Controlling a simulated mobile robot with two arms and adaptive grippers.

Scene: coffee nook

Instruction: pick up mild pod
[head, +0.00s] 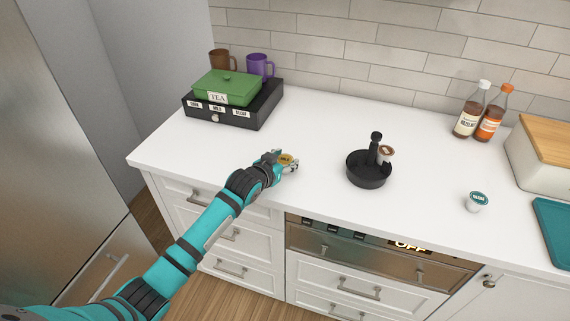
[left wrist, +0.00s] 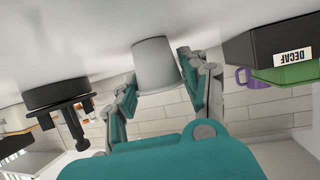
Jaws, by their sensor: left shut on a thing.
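A pod with a gold lid (head: 286,158) is in my left gripper (head: 283,163), over the counter left of centre; its lid label is too small to read. In the left wrist view the pod's pale grey body (left wrist: 155,64) sits between the two fingers of the left gripper (left wrist: 156,78), which is shut on it. The pod is at or very near the white counter top; I cannot tell whether it touches. My right gripper is not in view.
A green-lidded pod (head: 476,202) stands on the right. A black drawer box (head: 262,107) with a green tea tin (head: 227,87) is at the back left. Bottles (head: 468,112) and a bread box (head: 543,162) stand right.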

